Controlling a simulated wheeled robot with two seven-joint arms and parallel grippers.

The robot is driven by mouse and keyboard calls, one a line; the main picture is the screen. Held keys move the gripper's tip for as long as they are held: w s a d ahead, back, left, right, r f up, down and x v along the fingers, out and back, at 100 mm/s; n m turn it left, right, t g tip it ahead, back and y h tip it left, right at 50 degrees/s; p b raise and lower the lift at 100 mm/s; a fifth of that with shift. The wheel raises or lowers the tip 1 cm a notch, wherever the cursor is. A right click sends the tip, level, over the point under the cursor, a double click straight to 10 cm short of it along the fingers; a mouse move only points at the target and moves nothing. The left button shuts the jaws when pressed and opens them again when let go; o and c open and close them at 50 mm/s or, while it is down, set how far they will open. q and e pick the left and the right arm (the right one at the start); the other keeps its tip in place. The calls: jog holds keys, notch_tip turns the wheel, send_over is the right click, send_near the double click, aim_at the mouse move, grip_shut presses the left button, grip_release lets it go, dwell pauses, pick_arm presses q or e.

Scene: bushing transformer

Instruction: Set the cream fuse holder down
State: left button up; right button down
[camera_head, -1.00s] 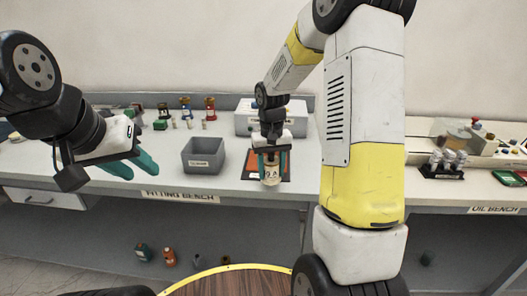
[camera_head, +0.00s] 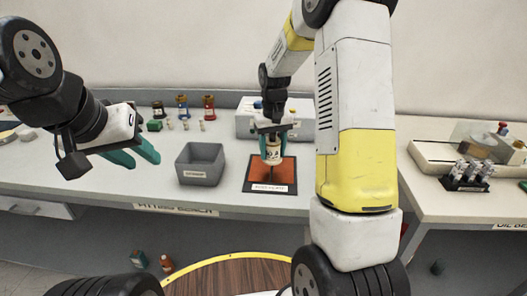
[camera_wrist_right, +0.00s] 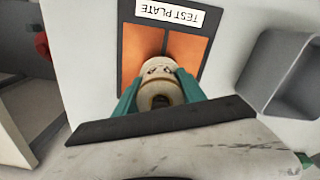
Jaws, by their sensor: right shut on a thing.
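The cream fuse holder (camera_head: 273,153) is held upright between the teal fingers of my right gripper (camera_head: 272,141). It also shows in the right wrist view (camera_wrist_right: 160,82), with the right gripper's fingers (camera_wrist_right: 160,95) on both sides of it. It is over the orange test plate (camera_head: 285,176), which has a dark border and a white label; I cannot tell whether its bottom touches the plate. In the wrist view the plate (camera_wrist_right: 188,48) lies beyond the holder. My left gripper (camera_head: 138,155) is at the left above the bench, fingers apart and empty.
A grey open bin (camera_head: 200,163) stands left of the plate. Several small coloured parts (camera_head: 182,105) stand at the back left. A light grey box (camera_head: 250,123) is behind the plate. A black rack (camera_head: 466,183) of vials is on the right bench.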

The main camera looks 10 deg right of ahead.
aim_at(272, 161)
jog(key=shift+f, duration=1.9)
jog(key=shift+f, duration=0.15)
jog(key=c, duration=0.7)
grip_release()
